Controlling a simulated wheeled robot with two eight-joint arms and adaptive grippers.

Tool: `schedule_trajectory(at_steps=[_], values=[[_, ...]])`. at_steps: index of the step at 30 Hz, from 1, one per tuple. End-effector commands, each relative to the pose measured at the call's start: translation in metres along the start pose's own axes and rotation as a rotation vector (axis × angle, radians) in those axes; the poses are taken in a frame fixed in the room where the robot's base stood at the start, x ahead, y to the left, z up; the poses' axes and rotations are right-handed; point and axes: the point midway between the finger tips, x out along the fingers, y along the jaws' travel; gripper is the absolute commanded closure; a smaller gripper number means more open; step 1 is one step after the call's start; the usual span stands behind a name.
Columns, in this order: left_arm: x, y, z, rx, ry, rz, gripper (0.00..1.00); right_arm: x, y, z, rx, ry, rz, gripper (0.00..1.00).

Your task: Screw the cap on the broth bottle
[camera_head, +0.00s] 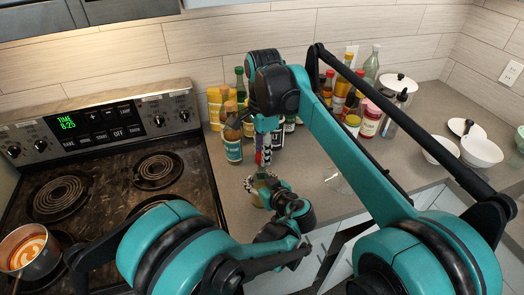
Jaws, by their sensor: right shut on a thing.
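My right arm reaches over from the right and points down at the counter. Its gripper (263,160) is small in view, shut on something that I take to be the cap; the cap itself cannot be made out. Just below it a small yellowish-brown bottle (255,197), probably the broth bottle, stands near the counter's front. My left gripper (268,188) is at this bottle, from the right and front. Its fingers are partly hidden, so I cannot tell whether they grip. A small gap seems to lie between the right gripper and the bottle top.
A stove (110,170) with coil burners is on the left, with a copper pot (30,252) at its front. Several bottles and jars crowd the back of the counter, including a teal-labelled bottle (233,146). White bowls (481,152) stand at the right.

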Motion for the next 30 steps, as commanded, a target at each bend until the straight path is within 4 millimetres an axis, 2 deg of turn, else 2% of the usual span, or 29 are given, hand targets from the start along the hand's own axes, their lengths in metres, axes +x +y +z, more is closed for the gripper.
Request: schedule_trajectory(at_steps=[6, 12, 17, 18, 20, 30], values=[[-0.0008, 0.0004, -0.0002, 0.001, 0.001, 0.001, 1.0, 0.0001, -0.0008, 0.0, 0.527, -0.002, -0.004, 0.82], [-0.0009, 0.0003, -0.0001, 0.001, 0.001, 0.001, 1.0, 0.0004, -0.0005, 0.0001, 0.944, -0.003, -0.005, 0.82], [-0.0009, 0.0001, -0.0001, 0.0, 0.001, 0.001, 1.0, 0.0004, -0.0006, 0.0, 0.958, -0.003, -0.005, 0.82], [-0.0009, 0.0001, -0.0001, 0.0, 0.001, 0.001, 1.0, 0.0004, -0.0006, -0.0001, 0.958, -0.003, -0.005, 0.63], [-0.0008, 0.0, -0.0002, 0.0, 0.001, 0.001, 1.0, 0.0004, -0.0005, -0.0001, 0.957, -0.003, -0.005, 0.47], [-0.0004, 0.0001, -0.0005, 0.001, 0.002, 0.0, 1.0, -0.0014, 0.0003, 0.0, 0.956, -0.002, -0.002, 0.46]])
